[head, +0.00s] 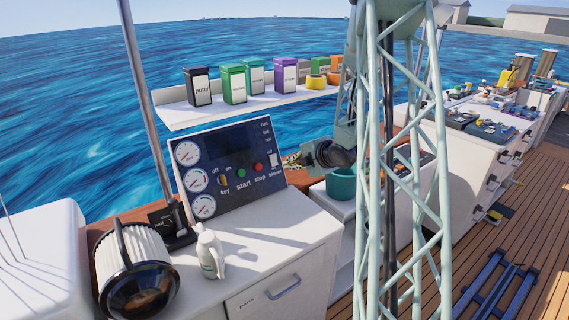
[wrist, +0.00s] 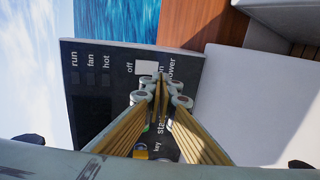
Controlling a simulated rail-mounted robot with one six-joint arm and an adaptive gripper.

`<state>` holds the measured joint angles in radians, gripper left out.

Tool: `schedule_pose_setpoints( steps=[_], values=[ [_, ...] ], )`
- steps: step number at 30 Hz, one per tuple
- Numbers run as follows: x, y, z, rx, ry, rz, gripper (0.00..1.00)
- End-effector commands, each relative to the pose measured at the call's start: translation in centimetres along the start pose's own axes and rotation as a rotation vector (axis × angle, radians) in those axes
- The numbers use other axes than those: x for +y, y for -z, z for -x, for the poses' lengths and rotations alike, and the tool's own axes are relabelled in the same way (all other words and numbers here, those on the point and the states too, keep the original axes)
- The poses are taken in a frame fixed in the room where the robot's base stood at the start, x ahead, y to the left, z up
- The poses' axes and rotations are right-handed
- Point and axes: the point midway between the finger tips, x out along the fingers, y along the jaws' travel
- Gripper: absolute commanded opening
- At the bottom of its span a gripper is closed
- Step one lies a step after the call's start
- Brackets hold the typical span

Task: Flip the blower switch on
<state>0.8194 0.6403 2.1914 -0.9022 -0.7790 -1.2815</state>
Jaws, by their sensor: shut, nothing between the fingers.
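The control panel (head: 235,160) stands tilted on the white counter. The blower switch is a small white rocker (head: 273,159) at the panel's right side, under the word "off". In the wrist view, the panel (wrist: 88,110) is turned sideways, and the white switch (wrist: 147,67) shows just beyond my fingertips. My gripper (wrist: 163,88) is shut and empty, its tips close to the switch and partly over the labels beside it. In the head view, my gripper (head: 291,162) is just right of the switch. I cannot tell whether the tips touch it or which way it is set.
The panel also has gauges (head: 196,180), a key switch (head: 224,181), a green start button (head: 241,174) and a red stop button (head: 257,167). A white jug (head: 210,255) and a lantern-like item (head: 140,280) stand in front. A shelf (head: 245,106) with canisters is above. A teal pot (head: 341,183) is to the right.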

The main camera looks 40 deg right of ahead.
Motion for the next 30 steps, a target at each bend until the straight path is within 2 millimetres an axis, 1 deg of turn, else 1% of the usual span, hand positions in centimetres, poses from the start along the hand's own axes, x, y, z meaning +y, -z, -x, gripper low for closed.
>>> schedule_pose_setpoints(
  steps=[1, 6, 12, 18, 30],
  values=[
    [-0.2, -0.1, 0.8, -0.001, 0.000, -0.001, 0.00],
    [-0.8, -0.1, 3.0, -0.001, 0.000, 0.000, 0.00],
    [-1.4, 0.0, 4.8, 0.000, 0.000, 0.000, 0.00],
    [-1.6, 0.0, 5.4, 0.001, 0.000, 0.000, 0.00],
    [-1.6, 0.0, 5.4, 0.000, 0.000, 0.000, 0.00]
  ],
)
